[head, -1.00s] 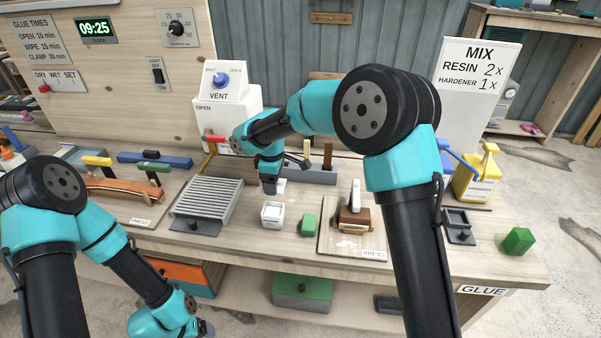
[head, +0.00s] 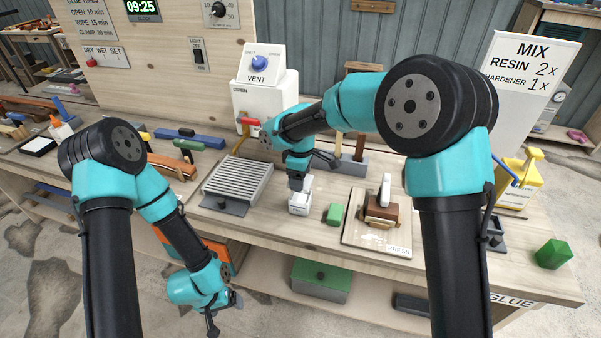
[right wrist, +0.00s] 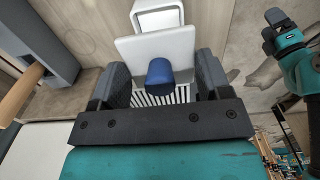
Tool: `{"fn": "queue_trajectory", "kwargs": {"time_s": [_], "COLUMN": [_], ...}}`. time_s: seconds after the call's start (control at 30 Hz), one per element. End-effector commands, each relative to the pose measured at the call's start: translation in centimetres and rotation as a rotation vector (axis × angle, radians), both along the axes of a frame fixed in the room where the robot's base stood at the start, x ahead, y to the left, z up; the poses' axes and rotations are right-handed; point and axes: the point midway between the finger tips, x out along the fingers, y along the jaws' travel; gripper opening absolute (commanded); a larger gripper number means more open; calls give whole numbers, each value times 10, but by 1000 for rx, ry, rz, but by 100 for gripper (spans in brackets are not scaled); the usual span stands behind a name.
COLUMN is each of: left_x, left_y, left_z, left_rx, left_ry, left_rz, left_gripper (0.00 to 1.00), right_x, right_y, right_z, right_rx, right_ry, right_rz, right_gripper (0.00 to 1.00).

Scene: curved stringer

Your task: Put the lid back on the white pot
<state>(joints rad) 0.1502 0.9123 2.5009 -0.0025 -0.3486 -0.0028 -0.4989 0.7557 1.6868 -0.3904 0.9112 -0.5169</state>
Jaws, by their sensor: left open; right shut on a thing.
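The white pot (head: 299,207) stands on the bench in the head view, in front of the slatted grey rack's right side. In the right wrist view, its square white rim (right wrist: 155,17) shows beyond the lid. The lid (right wrist: 158,46) is a white plate with a blue knob (right wrist: 159,72). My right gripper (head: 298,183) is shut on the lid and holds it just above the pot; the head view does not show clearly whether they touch. My left gripper (head: 212,322) is open and empty, low in front of the bench.
The slatted rack (head: 237,183) is left of the pot. A green block (head: 334,214) stands close on its right, then a press board (head: 358,236) with a brown clamped piece. The white VENT box (head: 262,98) is behind. A green box (head: 320,279) sits on the lower shelf.

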Motion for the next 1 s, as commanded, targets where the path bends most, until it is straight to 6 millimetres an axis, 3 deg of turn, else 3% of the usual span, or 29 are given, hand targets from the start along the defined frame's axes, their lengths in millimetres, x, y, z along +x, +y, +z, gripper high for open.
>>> {"fn": "queue_trajectory", "kwargs": {"time_s": [0.6, 1.0], "left_x": [0, 0], "left_y": [0, 0], "left_z": [0, 0], "left_rx": [0, 0], "left_ry": [0, 0], "left_rz": [0, 0], "left_gripper": [83, 83], "right_x": [0, 0], "right_y": [0, 0], "right_z": [-45, -50], "right_rx": [0, 1], "right_ry": [0, -1], "right_rz": [0, 0], "right_gripper": [49, 49]}}
